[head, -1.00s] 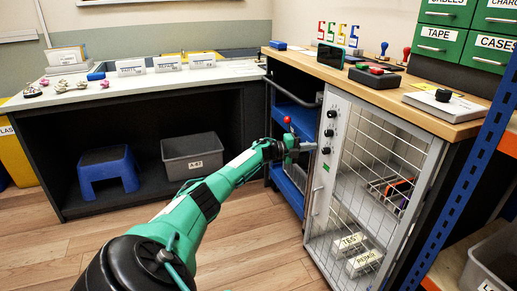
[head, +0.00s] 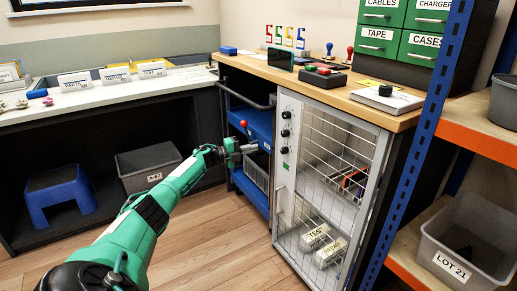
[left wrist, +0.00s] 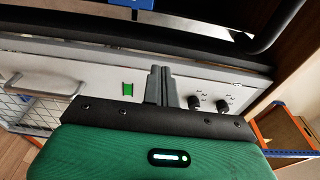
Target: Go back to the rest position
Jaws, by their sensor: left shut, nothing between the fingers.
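My left arm reaches in from the lower left in the head view. Its gripper (head: 250,147) is in front of the blue cart beside the cage cabinet's left edge. In the left wrist view the gripper's fingers (left wrist: 160,82) are together with nothing between them, in front of the cabinet's pale panel. I cannot tell whether they touch it. My right gripper is not in view.
The cage cabinet (head: 284,175) has a mesh door and black knobs; labelled blocks (head: 315,238) lie inside. The blue cart (head: 251,187) stands left of it. A blue stool (head: 57,197) and grey bin (head: 148,165) are under the left bench. An orange-shelved rack stands right. Wooden floor (head: 215,250) is open.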

